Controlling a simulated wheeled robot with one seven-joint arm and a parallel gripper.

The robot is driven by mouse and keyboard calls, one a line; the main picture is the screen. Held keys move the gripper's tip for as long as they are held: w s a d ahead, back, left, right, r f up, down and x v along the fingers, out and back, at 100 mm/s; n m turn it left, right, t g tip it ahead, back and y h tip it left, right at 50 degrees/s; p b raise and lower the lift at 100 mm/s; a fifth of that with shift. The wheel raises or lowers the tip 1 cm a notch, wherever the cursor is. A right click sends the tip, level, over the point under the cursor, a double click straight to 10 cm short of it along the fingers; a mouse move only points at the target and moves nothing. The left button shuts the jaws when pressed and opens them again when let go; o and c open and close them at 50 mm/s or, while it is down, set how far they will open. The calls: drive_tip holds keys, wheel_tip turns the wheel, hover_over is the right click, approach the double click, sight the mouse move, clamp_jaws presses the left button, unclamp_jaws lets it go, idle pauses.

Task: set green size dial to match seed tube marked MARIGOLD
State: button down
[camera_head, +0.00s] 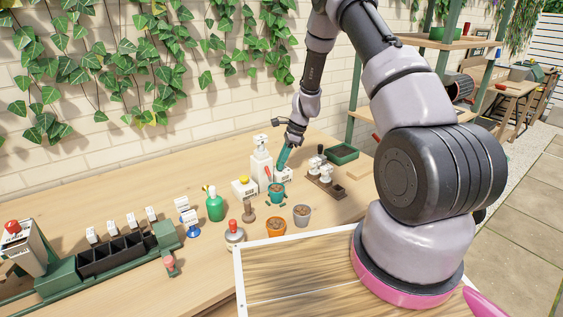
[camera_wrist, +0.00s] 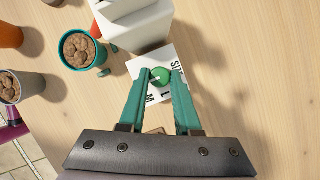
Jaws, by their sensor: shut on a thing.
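The green size dial (camera_wrist: 160,77) is a round green knob with a white mark, on a white plate (camera_wrist: 178,62) lettered SIZE, with M and L legible. My gripper (camera_wrist: 160,84) has its two teal fingers closed on the dial's sides. In the head view my gripper (camera_head: 282,163) reaches down to the white dial box (camera_head: 284,176), and the knob is hidden there. A brown rack (camera_head: 326,187) holds small white-labelled items that may be seed tubes. Their lettering is too small to read, so I cannot pick out MARIGOLD.
A white dispenser (camera_head: 262,163) stands beside the dial box. A teal pot of soil (camera_head: 276,197), an orange pot (camera_head: 275,228) and a grey pot (camera_head: 302,217) stand in front. A green tray (camera_head: 342,153) is behind right. A green spray bottle (camera_head: 215,207) stands left.

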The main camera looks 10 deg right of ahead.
drive_tip(key=shift+n, duration=0.4)
drive_tip(key=n+g, duration=0.1)
drive_tip(key=n, duration=0.2)
drive_tip(key=shift+w+n+g, duration=0.15)
drive_tip(key=shift+n+g, duration=0.15)
drive_tip(key=shift+w+n+g+h, duration=0.1)
drive_tip(key=shift+n+g+h, duration=0.25)
drive_tip(key=shift+n, duration=0.75)
drive_tip(key=shift+n+g+h, duration=0.35)
drive_tip(key=shift+n, duration=0.75)
drive_tip(key=c, duration=0.6)
unclamp_jaws()
drive_tip(key=v, duration=1)
drive_tip(key=shift+w+r, duration=0.15)
drive_tip(key=shift+r, duration=0.2)
